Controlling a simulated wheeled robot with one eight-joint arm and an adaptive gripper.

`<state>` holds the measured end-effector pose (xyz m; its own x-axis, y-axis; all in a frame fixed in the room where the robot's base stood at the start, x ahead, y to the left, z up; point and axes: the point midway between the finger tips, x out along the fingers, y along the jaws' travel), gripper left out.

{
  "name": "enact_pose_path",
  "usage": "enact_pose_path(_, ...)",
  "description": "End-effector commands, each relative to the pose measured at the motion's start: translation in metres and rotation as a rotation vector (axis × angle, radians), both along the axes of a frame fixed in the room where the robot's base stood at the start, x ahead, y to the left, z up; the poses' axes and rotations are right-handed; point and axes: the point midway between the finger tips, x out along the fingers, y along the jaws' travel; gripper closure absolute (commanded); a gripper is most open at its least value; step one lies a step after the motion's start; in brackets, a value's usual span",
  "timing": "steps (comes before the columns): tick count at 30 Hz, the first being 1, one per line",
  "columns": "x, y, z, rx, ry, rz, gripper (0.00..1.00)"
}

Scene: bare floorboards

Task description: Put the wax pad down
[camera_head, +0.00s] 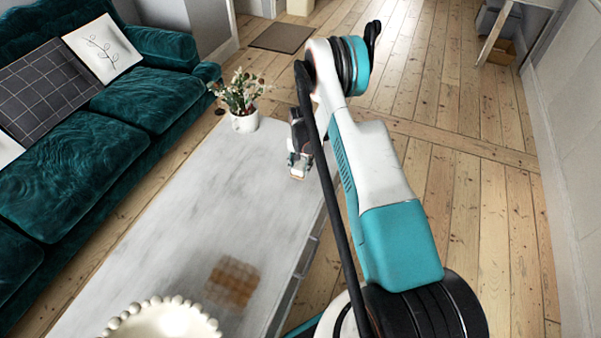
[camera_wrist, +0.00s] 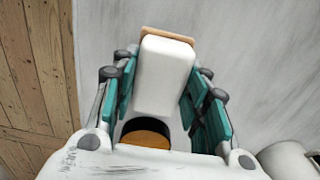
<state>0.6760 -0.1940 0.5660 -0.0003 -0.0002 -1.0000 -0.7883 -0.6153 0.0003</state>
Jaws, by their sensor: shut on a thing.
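The wax pad (camera_wrist: 165,72) is a pale, white block with a tan end, seen in the wrist view between the teal fingers. My gripper (camera_wrist: 163,92) is shut on it. In the head view my gripper (camera_head: 299,160) points down over the far right part of the grey-white table (camera_head: 215,200), near its long right edge. The pad (camera_head: 297,174) shows small beneath the fingers. I cannot tell whether it touches the tabletop or hangs just above it. My arm and gripper hide part of the table's right edge.
A white pot with flowers (camera_head: 244,121) stands at the table's far end, left of my gripper. A brown checkered patch (camera_head: 232,283) and a beaded white bowl (camera_head: 165,320) are at the near end. The middle tabletop is clear. A green sofa (camera_head: 90,130) runs along the left.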

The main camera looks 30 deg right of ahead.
Motion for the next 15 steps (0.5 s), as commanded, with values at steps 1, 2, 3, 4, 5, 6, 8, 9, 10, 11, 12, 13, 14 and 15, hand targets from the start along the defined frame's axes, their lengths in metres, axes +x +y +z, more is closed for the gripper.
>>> enact_pose_path(1,0.000,0.000,-0.008,0.000,0.000,0.000,0.81)
enact_pose_path(2,0.000,0.000,-0.012,0.000,0.000,0.000,0.81)
enact_pose_path(3,0.000,0.000,-0.019,0.000,0.000,0.000,0.81)
enact_pose_path(4,0.000,0.000,-0.024,0.000,0.000,0.000,0.81)
enact_pose_path(5,0.000,0.000,-0.028,0.000,0.000,0.000,0.81)
enact_pose_path(6,0.000,0.000,-0.034,0.000,0.000,0.000,0.81)
enact_pose_path(8,0.000,0.000,-0.038,0.000,0.000,0.000,0.81)
enact_pose_path(9,0.000,0.000,-0.039,0.000,0.000,0.000,0.81)
enact_pose_path(10,0.000,0.000,-0.039,0.000,0.000,0.000,0.81)
enact_pose_path(11,0.000,0.000,-0.038,0.000,0.000,0.000,0.81)
enact_pose_path(12,0.000,0.000,-0.038,0.000,0.000,0.000,0.81)
enact_pose_path(13,0.000,0.000,-0.038,0.000,0.000,0.000,0.81)
enact_pose_path(14,0.000,0.000,-0.038,0.000,0.000,0.000,0.81)
enact_pose_path(15,0.000,0.000,-0.038,0.000,0.000,0.000,0.81)
